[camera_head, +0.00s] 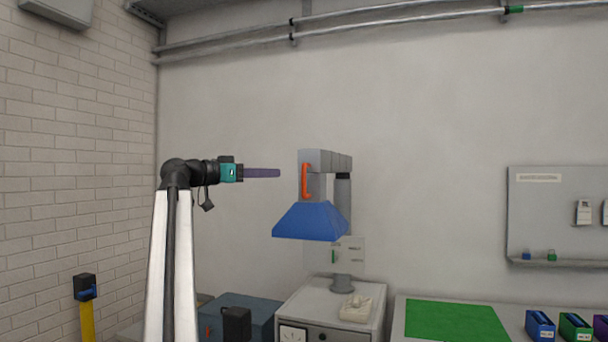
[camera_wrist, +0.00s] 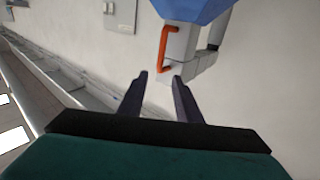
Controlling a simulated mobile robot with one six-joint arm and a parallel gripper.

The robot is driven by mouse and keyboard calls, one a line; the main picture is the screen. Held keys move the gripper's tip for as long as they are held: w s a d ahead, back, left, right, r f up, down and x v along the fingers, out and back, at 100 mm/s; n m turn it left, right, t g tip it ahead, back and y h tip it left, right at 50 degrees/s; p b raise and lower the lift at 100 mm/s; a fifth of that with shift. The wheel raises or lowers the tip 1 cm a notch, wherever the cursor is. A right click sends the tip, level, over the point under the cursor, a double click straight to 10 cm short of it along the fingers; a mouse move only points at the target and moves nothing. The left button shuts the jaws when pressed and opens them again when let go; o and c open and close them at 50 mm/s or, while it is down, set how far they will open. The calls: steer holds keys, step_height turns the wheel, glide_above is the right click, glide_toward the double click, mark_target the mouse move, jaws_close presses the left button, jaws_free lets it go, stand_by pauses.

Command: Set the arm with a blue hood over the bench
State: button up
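The arm with the blue hood (camera_head: 310,221) stands on a grey post on a grey cabinet, and the hood hangs over the cabinet. An orange handle (camera_head: 306,181) is on the arm's grey front end, above the hood. In the wrist view the handle (camera_wrist: 164,48) is just beyond my fingertips, with the blue hood (camera_wrist: 190,9) at the top. My gripper (camera_head: 278,173) is to the left of the handle in the head view, level with it. In the wrist view my gripper (camera_wrist: 161,76) is open, with nothing between its fingers. The bench (camera_head: 400,322) with a green mat is at the lower right.
The grey cabinet (camera_head: 318,301) bears a small beige device (camera_head: 356,308). Several coloured bins, one of them blue (camera_head: 540,325), stand on the bench's right part. A yellow post (camera_head: 87,320) stands at the lower left.

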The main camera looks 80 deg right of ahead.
steer(key=shift+s+d, duration=0.1)
steer(key=shift+d, duration=0.05)
steer(key=p, duration=0.3)
glide_above(304, 198)
stand_by(0.4)
jaws_close()
